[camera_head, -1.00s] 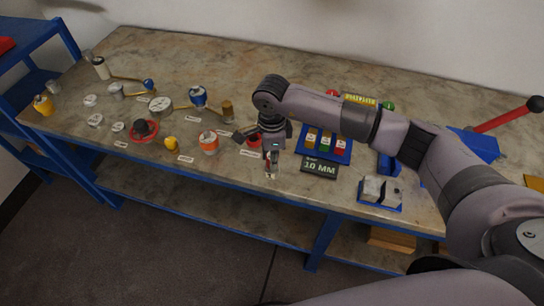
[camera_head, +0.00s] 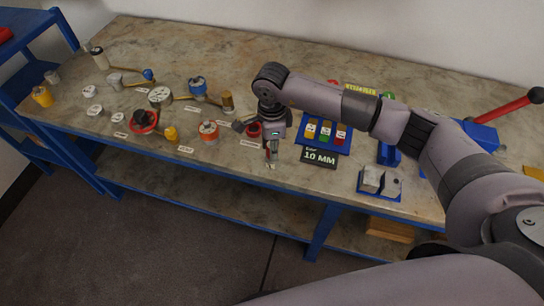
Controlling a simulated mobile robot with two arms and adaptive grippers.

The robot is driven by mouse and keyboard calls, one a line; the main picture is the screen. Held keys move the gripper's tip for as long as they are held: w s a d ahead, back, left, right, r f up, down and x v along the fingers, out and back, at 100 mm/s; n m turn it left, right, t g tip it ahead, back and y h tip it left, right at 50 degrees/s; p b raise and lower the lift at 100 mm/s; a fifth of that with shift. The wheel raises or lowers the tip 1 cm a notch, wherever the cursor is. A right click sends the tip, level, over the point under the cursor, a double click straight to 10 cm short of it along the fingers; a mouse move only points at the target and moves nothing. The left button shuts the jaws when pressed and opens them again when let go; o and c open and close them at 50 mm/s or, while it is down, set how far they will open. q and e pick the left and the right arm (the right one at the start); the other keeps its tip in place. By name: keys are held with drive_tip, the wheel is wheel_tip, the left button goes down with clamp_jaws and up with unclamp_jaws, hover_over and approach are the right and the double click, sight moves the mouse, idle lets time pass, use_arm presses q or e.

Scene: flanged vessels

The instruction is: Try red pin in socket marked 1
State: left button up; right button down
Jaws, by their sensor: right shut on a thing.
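My right gripper (camera_head: 271,155) points down over the front part of the bench, left of the black 10 MM sign. It is shut, and a little red shows at its fingers, which fits the red pin. The pin is mostly hidden by the fingers, and its tilt is too small to tell. A blue block (camera_head: 325,129) with yellow, green and red labelled strips lies behind the sign, right of the gripper. I cannot read a socket mark 1 anywhere. My left gripper is out of view.
The 10 MM sign (camera_head: 319,158) is close to the gripper's right. A red ring (camera_head: 253,130) sits just left of it. A metal block on a blue base (camera_head: 380,182) is farther right. Several flanged vessels and caps crowd the left.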

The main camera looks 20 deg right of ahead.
drive_tip(key=shift+r+p, duration=0.9)
drive_tip(key=shift+r, duration=1.1)
drive_tip(key=shift+r+p, duration=1.25)
drive_tip(key=shift+r, duration=1.75)
